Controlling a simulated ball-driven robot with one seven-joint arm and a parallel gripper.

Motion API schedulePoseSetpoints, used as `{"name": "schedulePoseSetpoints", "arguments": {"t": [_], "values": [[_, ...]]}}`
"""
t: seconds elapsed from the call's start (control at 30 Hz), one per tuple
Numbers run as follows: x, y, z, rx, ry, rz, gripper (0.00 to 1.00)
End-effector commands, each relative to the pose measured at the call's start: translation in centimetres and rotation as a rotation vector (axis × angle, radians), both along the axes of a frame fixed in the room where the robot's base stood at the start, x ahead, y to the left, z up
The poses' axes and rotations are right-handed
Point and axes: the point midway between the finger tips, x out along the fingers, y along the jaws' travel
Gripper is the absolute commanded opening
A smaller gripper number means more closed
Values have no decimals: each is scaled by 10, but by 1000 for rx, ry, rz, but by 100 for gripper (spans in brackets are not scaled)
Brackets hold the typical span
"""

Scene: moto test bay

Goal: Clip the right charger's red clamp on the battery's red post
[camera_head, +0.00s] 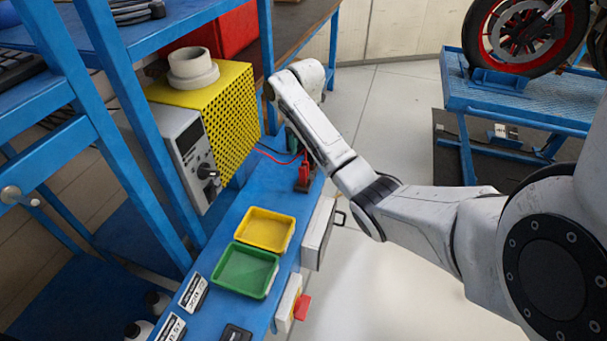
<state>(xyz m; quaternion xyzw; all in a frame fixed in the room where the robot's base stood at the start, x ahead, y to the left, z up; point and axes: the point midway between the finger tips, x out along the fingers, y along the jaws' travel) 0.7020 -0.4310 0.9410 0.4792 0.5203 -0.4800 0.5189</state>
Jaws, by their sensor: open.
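A small red clamp-like piece (304,176) stands near the right edge of the blue bench (225,225), just beside my arm. A thin red cable (275,157) runs along the bench towards it, with a dark cable close by. A yellow perforated box with a grey front panel and black knob (190,150), which looks like a charger, sits on the bench to the left. My gripper is hidden behind my own arm. I cannot make out the battery or its red post.
Yellow (265,230) and green (244,271) trays lie on the bench in front. Blue shelf uprights (135,140) stand at the left. A red box (215,38) is behind. A motorcycle wheel (525,30) rests on a blue lift (520,100). The floor between is clear.

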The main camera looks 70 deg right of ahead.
Motion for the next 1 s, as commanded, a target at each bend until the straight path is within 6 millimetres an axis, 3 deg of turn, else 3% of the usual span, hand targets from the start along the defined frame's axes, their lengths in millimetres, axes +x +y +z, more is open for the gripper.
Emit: {"name": "schedulePoseSetpoints", "arguments": {"t": [0.2, 0.4, 0.6, 1.0], "values": [[1, 1, -4, 0, -1, -1, 55], [1, 2, -34, 2, 0, -1, 55], [0, 1, -52, 1, 0, -2, 55], [1, 1, -58, 0, -2, -2, 55]]}}
